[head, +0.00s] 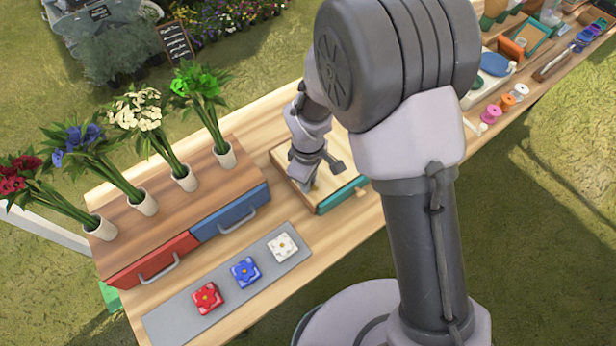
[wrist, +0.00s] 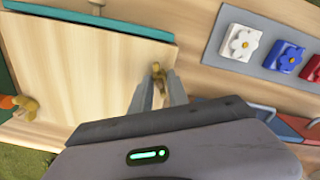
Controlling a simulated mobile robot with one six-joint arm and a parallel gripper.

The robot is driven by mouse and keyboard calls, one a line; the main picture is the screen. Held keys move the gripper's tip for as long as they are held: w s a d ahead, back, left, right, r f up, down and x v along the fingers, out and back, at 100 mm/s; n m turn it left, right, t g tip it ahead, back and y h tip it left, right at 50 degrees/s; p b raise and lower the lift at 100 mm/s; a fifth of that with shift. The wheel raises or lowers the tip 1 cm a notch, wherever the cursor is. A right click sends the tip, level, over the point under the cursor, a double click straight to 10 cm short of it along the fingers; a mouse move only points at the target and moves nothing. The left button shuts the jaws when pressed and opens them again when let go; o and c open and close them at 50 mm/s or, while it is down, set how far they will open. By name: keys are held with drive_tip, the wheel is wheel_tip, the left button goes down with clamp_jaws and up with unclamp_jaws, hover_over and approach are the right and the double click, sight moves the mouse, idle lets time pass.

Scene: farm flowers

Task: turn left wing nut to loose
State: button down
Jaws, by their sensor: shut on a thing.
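A pale wooden board (wrist: 75,70) with a teal front edge lies on the table; it also shows in the head view (head: 283,156). A brass wing nut (wrist: 157,70) stands near the board's edge on the side of the flower tiles. My gripper (wrist: 158,86) is shut on this wing nut, its two grey fingers on either side of it. Part of the nut is hidden by the fingers. A second brass wing nut (wrist: 29,106) stands free at the left of the wrist view. In the head view my gripper (head: 308,180) is low over the board.
A grey strip holds white (head: 283,246), blue (head: 245,271) and red (head: 207,298) flower tiles. Behind it is a wooden drawer box (head: 180,215) with vases of flowers on top. Spools and tools stand at the far right.

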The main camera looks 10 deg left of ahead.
drive_tip(key=n+p, duration=0.2)
drive_tip(key=n, duration=0.4)
drive_tip(key=n+p, duration=0.2)
drive_tip(key=n, duration=0.4)
drive_tip(key=shift+n, duration=0.4)
idle(0.4)
drive_tip(key=c, duration=1.3)
unclamp_jaws()
drive_tip(key=shift+o, duration=0.2)
wheel_tip(320, 180, up, 18)
drive_tip(key=p, duration=0.4)
drive_tip(key=shift+f, duration=0.25)
